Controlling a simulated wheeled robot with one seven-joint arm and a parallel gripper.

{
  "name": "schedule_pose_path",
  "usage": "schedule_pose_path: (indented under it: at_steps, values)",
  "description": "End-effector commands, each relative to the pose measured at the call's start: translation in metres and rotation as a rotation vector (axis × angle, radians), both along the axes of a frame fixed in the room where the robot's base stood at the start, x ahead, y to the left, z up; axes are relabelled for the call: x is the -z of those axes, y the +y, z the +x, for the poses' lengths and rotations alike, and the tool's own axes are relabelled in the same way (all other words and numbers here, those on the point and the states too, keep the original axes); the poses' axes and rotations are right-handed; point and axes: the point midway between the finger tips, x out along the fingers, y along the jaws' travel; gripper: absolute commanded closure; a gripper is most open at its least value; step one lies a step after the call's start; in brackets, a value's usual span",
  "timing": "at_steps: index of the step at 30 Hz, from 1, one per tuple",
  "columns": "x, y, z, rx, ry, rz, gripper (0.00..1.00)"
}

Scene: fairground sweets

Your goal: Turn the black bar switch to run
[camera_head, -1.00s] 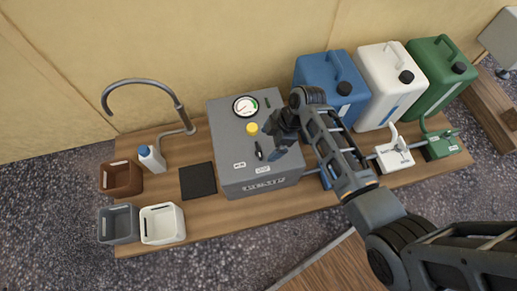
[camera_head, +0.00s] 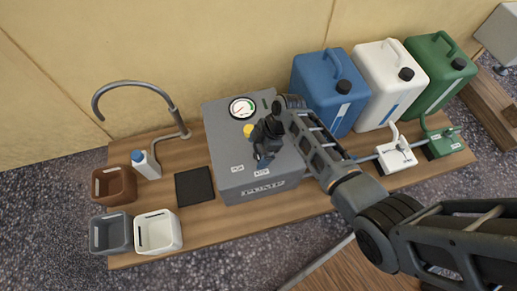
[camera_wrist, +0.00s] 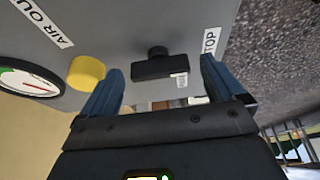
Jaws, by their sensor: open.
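The grey pump box (camera_head: 225,135) stands on the wooden table, its top facing up. In the wrist view, the black bar switch (camera_wrist: 153,69) juts from the panel, its bar lying crosswise between my fingers. A small white label (camera_wrist: 180,77) shows at its right end. My gripper (camera_wrist: 162,72) is open, one blue finger beyond each end of the bar, with visible gaps. A label reading partly "TOP" (camera_wrist: 211,42) is near the right finger. In the head view, my gripper (camera_head: 263,157) is over the box top and hides the switch.
On the panel are a yellow button (camera_wrist: 86,72), close to the left finger, and a round gauge (camera_head: 242,108). A blue canister (camera_head: 325,90) stands behind the box on the right, near my arm. A black mat (camera_head: 194,187) and a tap (camera_head: 170,112) are to the left.

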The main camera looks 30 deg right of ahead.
Motion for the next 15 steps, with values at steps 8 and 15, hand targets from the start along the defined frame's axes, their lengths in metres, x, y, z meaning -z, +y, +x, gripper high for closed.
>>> schedule_pose_path:
  at_steps: [8,15]
  values:
    - [-0.0004,-0.0001,0.0,0.0,0.0,0.0,0.15]
    - [-0.0004,-0.0001,0.0,0.0,0.0,0.0,0.38]
